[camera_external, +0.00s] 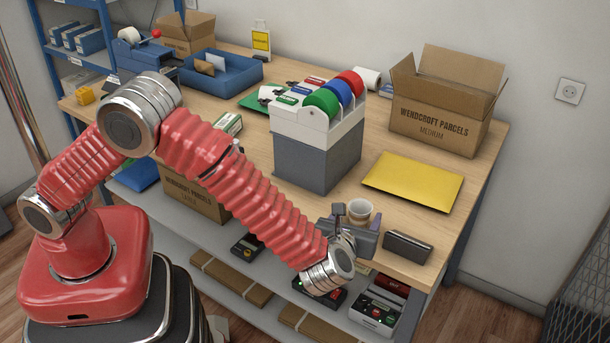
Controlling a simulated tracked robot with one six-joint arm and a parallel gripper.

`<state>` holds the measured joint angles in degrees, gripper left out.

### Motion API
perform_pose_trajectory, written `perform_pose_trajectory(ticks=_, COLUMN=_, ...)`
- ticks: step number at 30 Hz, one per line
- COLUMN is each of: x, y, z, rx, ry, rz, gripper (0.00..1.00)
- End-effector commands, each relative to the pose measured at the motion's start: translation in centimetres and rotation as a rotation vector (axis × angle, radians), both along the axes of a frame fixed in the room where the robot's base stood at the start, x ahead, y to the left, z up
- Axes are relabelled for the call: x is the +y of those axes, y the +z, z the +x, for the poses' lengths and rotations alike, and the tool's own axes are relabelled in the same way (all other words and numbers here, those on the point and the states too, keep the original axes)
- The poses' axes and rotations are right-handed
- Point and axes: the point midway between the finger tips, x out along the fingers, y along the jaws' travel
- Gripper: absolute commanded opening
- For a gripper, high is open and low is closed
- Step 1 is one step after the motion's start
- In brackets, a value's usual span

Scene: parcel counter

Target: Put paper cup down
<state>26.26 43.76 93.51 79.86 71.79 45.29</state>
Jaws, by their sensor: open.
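A white paper cup (360,210) stands upright near the front edge of the wooden counter (405,233). My gripper (352,224) is at the cup, on its near side, and hides the cup's lower part. The jaws are open. I cannot tell whether a finger still touches the cup.
A dark box-shaped item (408,247) lies just right of my gripper. A yellow envelope (413,181) lies behind the cup to the right. An open cardboard box (440,110) stands at the back right.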

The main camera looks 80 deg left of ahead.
Motion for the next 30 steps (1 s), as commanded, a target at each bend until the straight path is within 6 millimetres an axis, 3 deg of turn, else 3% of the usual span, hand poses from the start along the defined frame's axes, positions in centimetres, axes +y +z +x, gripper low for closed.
perform_pose_trajectory(ticks=16, x=-7.2, y=3.1, z=-4.4, rx=-0.001, ry=-0.001, rz=-0.001, gripper=0.59)
perform_pose_trajectory(ticks=30, x=-8.1, y=3.5, z=-5.0, rx=0.000, ry=0.001, rz=0.000, gripper=0.59)
